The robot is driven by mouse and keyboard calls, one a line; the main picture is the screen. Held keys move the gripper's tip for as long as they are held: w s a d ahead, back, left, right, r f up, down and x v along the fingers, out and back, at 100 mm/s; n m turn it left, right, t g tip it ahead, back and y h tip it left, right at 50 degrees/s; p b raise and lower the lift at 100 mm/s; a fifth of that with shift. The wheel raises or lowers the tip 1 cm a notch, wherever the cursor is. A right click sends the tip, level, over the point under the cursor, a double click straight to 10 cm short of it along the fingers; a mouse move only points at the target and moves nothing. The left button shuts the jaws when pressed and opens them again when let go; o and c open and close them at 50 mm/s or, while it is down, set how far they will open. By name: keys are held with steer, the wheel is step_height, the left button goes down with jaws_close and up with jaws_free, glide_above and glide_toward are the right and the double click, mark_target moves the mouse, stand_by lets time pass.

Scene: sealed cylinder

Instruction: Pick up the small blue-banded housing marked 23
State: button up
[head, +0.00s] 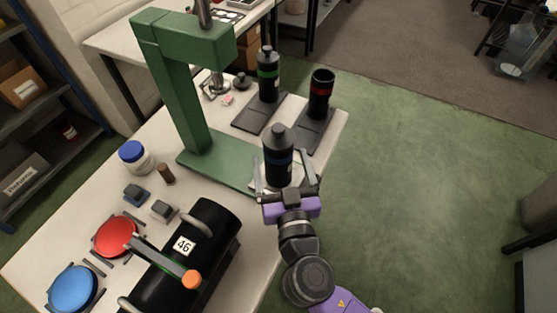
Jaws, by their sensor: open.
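The small housing with a blue band (279,154) is a black upright cylinder with a narrower grey top, near the table's right edge. A number 23 on it cannot be read from here. My gripper (285,166), purple with grey fingers, is open and reaches in from the front right. Its fingers appear on either side of the housing's lower part, one left and one right. Whether either finger touches it cannot be told. The housing's base is partly hidden by the gripper.
A green press frame (182,95) stands close behind left. Green-banded (268,72) and red-banded (320,95) housings stand behind on dark plates. A large black cylinder marked 46 (210,222) lies front left. Red (115,236) and blue (72,288) discs lie farther left. Open floor is right.

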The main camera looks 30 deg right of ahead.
steer(key=p+x, duration=0.2)
steer(key=x, duration=0.3)
steer(key=shift+w+r, duration=0.15)
steer(key=shift+r, duration=0.05)
steer(key=shift+w+d+f+p, duration=0.15)
steer(key=shift+w+d+p, duration=0.05)
steer(key=shift+w+p, duration=0.2)
jaws_close()
